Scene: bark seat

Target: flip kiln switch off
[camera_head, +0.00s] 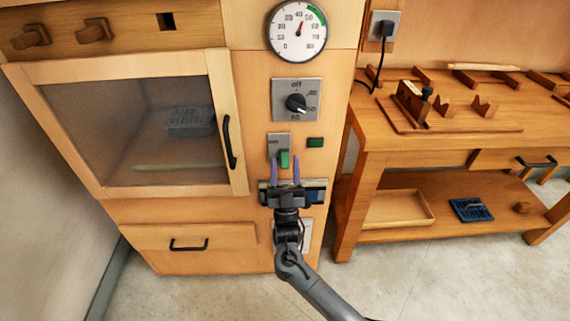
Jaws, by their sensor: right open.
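The kiln switch (285,158) is a small green rocker on a grey plate on the kiln's wooden front panel. A label on the plate is too small to read surely. My right gripper (285,172) is open, its two purple fingers pointing up at the lower part of the switch, one on each side of it. I cannot tell whether the fingers touch the plate. A green indicator (315,142) sits just right of the switch. My left gripper is not in view.
Above the switch are a rotary knob (297,103) and a round gauge (298,30). The kiln's glass door (165,122) with a black handle is at left. A wooden workbench (450,140) stands at right. Bare floor lies in front.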

